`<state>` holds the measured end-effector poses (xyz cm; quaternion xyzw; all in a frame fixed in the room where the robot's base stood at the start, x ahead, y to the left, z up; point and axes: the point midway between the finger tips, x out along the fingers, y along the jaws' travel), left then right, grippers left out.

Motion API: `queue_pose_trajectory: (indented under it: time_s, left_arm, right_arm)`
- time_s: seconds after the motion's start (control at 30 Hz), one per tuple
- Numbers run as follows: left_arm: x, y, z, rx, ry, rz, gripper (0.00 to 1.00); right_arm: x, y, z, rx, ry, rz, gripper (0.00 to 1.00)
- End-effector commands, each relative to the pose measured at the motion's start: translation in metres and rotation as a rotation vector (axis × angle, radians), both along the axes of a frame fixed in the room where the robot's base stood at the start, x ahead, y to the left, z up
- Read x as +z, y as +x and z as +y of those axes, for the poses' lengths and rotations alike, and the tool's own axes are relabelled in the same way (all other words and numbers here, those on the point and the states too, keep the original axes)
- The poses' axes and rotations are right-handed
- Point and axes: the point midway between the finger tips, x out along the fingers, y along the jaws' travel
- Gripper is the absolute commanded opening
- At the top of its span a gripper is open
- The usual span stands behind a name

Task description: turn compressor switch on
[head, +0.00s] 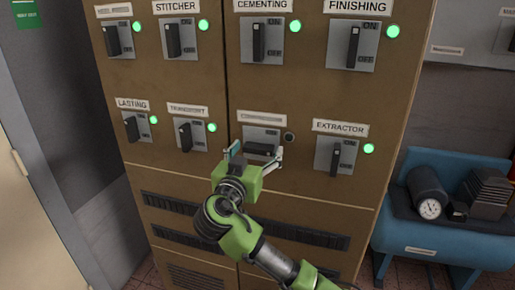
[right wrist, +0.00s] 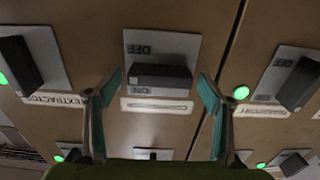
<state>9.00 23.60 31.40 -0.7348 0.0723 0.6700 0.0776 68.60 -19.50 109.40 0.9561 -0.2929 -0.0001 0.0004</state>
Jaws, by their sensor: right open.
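The compressor switch is a black handle (head: 261,150) on a grey plate under a label that is hard to read in the head view. The handle lies crosswise, while the neighbouring handles stand upright. The lamp (head: 290,138) beside it is dark. My right gripper (head: 256,155) is open in front of the switch, one finger on each side. In the right wrist view the picture is upside down; the handle (right wrist: 160,77) lies between the open fingertips (right wrist: 160,88), with gaps visible at both ends. OFF shows on the plate above it there. My left gripper is out of view.
Other switches with green lit lamps surround it, such as the extractor (head: 336,158) at right and the transport switch (head: 186,135) at left. A blue compressor tank (head: 440,240) with a gauge stands at the lower right. A grey wall is at left.

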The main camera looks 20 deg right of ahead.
Motion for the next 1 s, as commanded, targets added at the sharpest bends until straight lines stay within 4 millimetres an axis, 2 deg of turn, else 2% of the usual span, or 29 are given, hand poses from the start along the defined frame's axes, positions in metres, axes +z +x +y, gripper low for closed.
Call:
queue_pose_trajectory:
  time_s: [0.13, 0.4, 0.43, 0.57, 0.6, 1.0]
  left_arm:
    - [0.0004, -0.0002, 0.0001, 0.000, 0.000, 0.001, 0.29]
    - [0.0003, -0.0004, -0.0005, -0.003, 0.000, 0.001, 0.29]
    - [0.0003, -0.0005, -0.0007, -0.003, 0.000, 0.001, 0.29]
    - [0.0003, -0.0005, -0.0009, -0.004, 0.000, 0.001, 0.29]
    - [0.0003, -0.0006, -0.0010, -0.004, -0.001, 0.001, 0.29]
    - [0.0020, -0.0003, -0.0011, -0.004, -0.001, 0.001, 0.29]
  right_arm:
    - [0.0001, 0.0076, -0.0052, 0.000, -0.001, 0.001, 0.74]
    - [-0.0003, 0.0089, -0.0060, 0.001, 0.001, 0.001, 0.74]
    - [-0.0003, 0.0088, -0.0059, 0.001, 0.001, 0.001, 0.71]
    - [-0.0004, 0.0087, -0.0059, 0.001, 0.000, 0.001, 0.37]
    - [-0.0004, 0.0086, -0.0058, 0.001, 0.000, 0.001, 0.35]
    - [-0.0010, 0.0087, -0.0053, 0.001, -0.043, 0.033, 0.35]
